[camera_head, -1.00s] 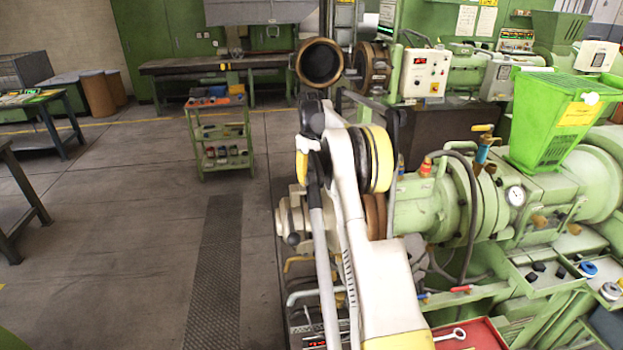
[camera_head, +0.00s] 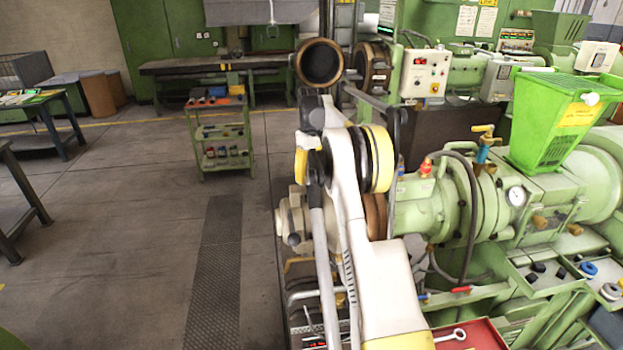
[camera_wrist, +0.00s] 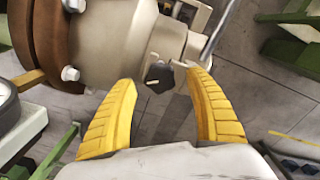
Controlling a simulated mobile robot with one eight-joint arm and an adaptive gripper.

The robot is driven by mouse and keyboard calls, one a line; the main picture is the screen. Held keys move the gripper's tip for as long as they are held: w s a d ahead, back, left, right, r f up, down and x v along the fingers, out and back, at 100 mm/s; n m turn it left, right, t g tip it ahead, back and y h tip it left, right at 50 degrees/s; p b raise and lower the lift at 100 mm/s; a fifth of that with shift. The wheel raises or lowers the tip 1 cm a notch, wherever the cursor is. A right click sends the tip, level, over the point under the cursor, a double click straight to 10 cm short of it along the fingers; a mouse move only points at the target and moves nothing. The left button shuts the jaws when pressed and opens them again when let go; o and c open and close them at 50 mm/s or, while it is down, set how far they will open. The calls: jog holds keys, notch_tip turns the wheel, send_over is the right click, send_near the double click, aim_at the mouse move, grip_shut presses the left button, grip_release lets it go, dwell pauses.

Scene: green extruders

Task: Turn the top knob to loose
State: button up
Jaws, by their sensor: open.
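A dark lobed knob (camera_wrist: 158,77) sits on the side of a beige metal head (camera_wrist: 112,40) in the wrist view. My gripper (camera_wrist: 161,84) has two yellow ribbed fingers spread apart, with the knob seen between their tips. I cannot tell whether either finger touches it; the right fingertip is very near. In the head view the beige head (camera_head: 288,218) is at the left end of the green extruder, partly covered by my arm. A dark knob (camera_head: 293,239) shows low on it; I cannot tell whether it is the same one. My gripper cannot be made out there.
A metal rod (camera_wrist: 217,32) rises beside the right finger. A brown flange (camera_wrist: 52,35) and a gauge (camera_wrist: 5,105) lie to the left in the wrist view. The green extruder (camera_head: 425,207) fills the right of the head view. Open floor (camera_head: 120,250) lies to the left.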

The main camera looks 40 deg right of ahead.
aim_at(310, 179)
notch_tip(310, 179, up, 11)
jog(key=shift+f, duration=0.15)
dwell(0.4)
jog(key=s+a+f+t+b, duration=0.1)
jog(key=s+a+b, duration=0.25)
jog(key=a, duration=0.55)
jog(key=s+a+t+h+b, duration=0.1)
jog(key=s+a+b, duration=0.2)
jog(key=a+b, duration=0.35)
jog(key=s+a+f+t+b, duration=0.1)
jog(key=s+a+b, duration=0.15)
jog(key=a, duration=0.75)
jog(key=s+a+f+t+b, duration=0.2)
jog(key=s+a+f+b, duration=0.2)
jog(key=s+a+f, duration=0.3)
jog(key=s+a+f+t+y+b, duration=0.1)
jog(key=s+a+f+b, duration=0.4)
jog(key=s+f, duration=0.9)
jog(key=a+f+t, duration=0.1)
jog(key=a, duration=0.2)
jog(key=shift+s+a+f, duration=0.2)
jog(key=shift+s+f, duration=0.05)
jog(key=shift+f, duration=0.15)
